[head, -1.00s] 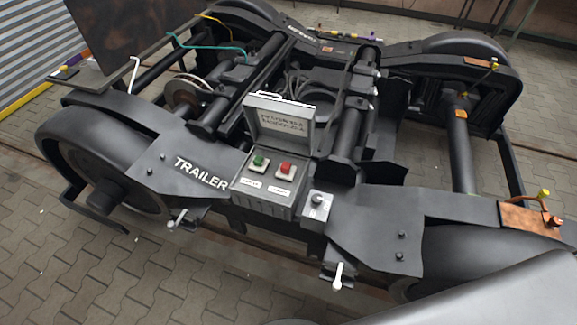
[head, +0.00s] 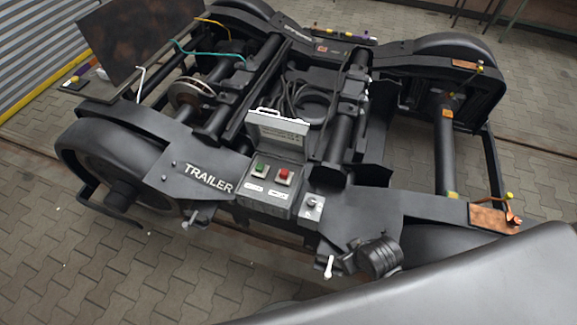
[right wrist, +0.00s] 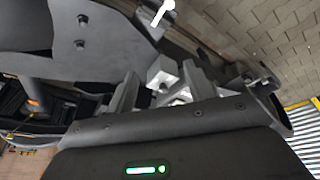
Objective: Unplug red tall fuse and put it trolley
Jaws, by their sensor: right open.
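I cannot make out a tall red fuse or a trolley for certain in either view. The grey control box (head: 268,200) on the bogie's near side has its lid (head: 277,130) raised, with a green button (head: 260,169) and a red button (head: 284,176) inside. A small grey switch box (head: 311,207) sits to its right. My right gripper (right wrist: 163,84) is open in the right wrist view, its fingers on either side of a small grey-white block (right wrist: 163,73); I see no grip on it. My left gripper is out of view.
The bogie frame marked TRAILER (head: 208,180) fills the middle. A white-tipped lever (head: 329,267) sticks out at its near edge. A copper plate (head: 495,216) with a red-orange piece lies at the right. Paved floor (head: 80,270) is clear at the lower left.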

